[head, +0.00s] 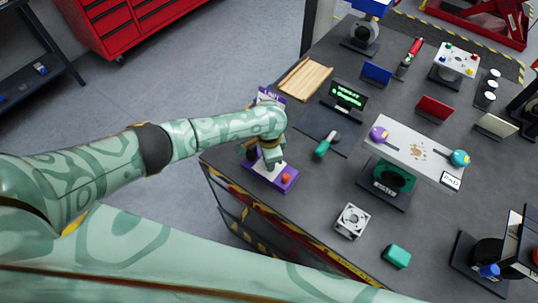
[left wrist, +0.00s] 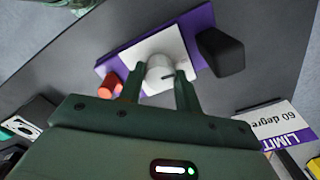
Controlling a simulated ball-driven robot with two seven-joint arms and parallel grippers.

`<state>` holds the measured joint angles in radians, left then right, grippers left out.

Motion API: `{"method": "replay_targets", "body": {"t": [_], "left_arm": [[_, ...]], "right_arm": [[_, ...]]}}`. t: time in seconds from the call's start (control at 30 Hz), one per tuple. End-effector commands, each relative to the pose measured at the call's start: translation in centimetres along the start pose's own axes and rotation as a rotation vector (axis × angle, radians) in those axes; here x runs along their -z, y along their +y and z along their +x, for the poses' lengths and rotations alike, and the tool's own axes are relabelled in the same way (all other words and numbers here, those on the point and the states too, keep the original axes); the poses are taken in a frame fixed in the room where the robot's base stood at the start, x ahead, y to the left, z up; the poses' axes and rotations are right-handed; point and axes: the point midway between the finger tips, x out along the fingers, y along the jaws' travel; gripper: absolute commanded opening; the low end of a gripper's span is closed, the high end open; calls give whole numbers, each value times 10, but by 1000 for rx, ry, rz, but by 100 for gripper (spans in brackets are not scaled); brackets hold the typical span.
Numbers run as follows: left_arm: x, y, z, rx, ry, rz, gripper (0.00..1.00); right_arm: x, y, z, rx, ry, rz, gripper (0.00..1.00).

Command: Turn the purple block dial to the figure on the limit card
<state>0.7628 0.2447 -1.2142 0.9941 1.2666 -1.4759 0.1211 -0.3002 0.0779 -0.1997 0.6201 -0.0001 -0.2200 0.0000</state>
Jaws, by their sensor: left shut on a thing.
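The purple block (head: 284,187) sits at the table's near left edge, with a white top plate and an orange-red button. In the left wrist view, the purple block (left wrist: 203,18) carries a pale round dial (left wrist: 158,68) with a dark mark. My left gripper (head: 270,158) is over the block; in the left wrist view its fingers (left wrist: 158,88) are shut on the dial, one on each side. The limit card (left wrist: 272,124) shows upside down and reads "LIMIT" and "60 degre…", its end cut off. My arm partly hides the block and card in the head view. My right gripper is not in view.
A black block (left wrist: 221,52) stands beside the dial on the purple block. A green-handled tool (head: 325,146), a lit display (head: 347,96), a white fan (head: 351,221) and a teal block (head: 397,256) are nearby. A wooden tray (head: 306,78) lies behind.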

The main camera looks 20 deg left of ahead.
Motion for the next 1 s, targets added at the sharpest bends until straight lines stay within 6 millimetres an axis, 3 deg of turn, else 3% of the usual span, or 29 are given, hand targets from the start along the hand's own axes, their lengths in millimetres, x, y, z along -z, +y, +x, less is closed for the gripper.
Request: {"method": "replay_targets", "body": {"t": [1.0], "left_arm": [[1, -1, 0, 0, 1, 920, 11]], "right_arm": [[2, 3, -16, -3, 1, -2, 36]]}}
